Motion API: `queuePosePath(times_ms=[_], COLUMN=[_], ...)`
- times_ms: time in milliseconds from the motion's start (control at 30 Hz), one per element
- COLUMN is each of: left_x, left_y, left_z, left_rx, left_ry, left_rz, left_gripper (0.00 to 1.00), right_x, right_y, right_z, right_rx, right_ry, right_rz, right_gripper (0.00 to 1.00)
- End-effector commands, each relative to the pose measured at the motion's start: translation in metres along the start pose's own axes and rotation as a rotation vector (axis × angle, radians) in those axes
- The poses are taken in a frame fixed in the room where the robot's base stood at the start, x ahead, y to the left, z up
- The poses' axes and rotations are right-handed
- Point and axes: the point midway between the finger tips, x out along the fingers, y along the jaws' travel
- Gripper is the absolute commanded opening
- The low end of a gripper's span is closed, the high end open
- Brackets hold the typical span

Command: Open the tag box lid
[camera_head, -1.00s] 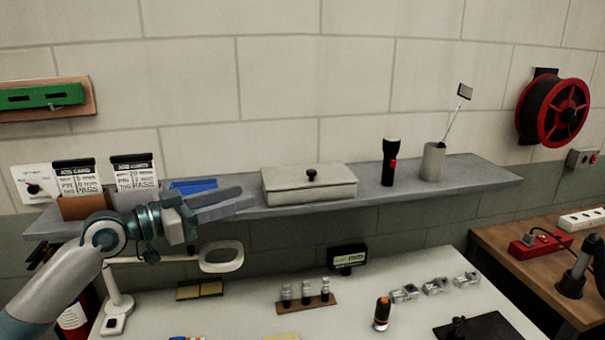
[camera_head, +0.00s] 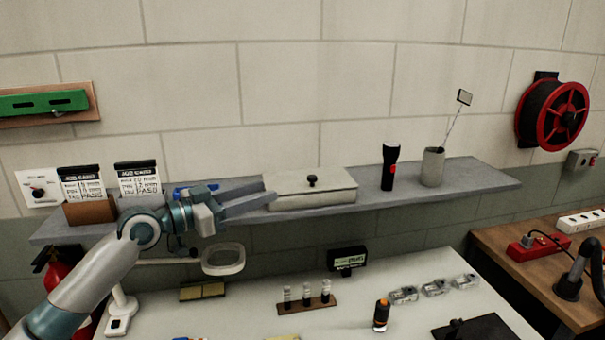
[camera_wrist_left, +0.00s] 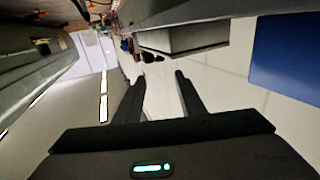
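The tag box (camera_head: 312,197) is a pale grey box on the wall shelf. Its lid (camera_head: 285,181) is on, with a small black knob (camera_head: 312,181) on top. My left gripper (camera_head: 268,193) is at the left end of the box, its fingers pointing right toward it. In the left wrist view the two dark fingers (camera_wrist_left: 158,82) are spread apart with nothing between them. The box (camera_wrist_left: 185,38) shows ahead of the fingertips, near the top of that view. Whether a finger touches the box cannot be told. My right gripper is not in view.
The shelf (camera_head: 465,180) also carries two job cards (camera_head: 85,187) in holders, a blue item (camera_head: 190,189), a black flashlight (camera_head: 390,167) and a grey cup (camera_head: 432,167) with a mirror tool. The bench below holds a ring lamp (camera_head: 223,260) and small parts.

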Motion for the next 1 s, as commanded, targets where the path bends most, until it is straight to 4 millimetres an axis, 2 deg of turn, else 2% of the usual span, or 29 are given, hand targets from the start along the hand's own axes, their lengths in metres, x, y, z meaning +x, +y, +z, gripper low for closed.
queuePosePath(times_ms=[33,400,600,800,1000], left_x=[0.010,0.077,0.105,0.119,0.121], left_y=[0.001,0.001,0.000,0.000,0.000], left_z=[-0.005,-0.004,-0.003,-0.001,0.001], left_rx=[-0.003,-0.004,-0.003,-0.001,-0.001], left_ry=[0.000,0.000,0.000,0.000,-0.001], left_rz=[0.002,0.001,0.001,0.000,0.000], left_gripper=[0.36,0.36,0.36,0.36,0.36], right_x=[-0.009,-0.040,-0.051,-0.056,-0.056], right_y=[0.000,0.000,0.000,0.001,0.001], right_z=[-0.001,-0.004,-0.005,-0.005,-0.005], right_rx=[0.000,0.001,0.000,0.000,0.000], right_ry=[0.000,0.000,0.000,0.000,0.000], right_rz=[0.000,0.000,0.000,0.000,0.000], right_gripper=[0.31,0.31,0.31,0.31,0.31])
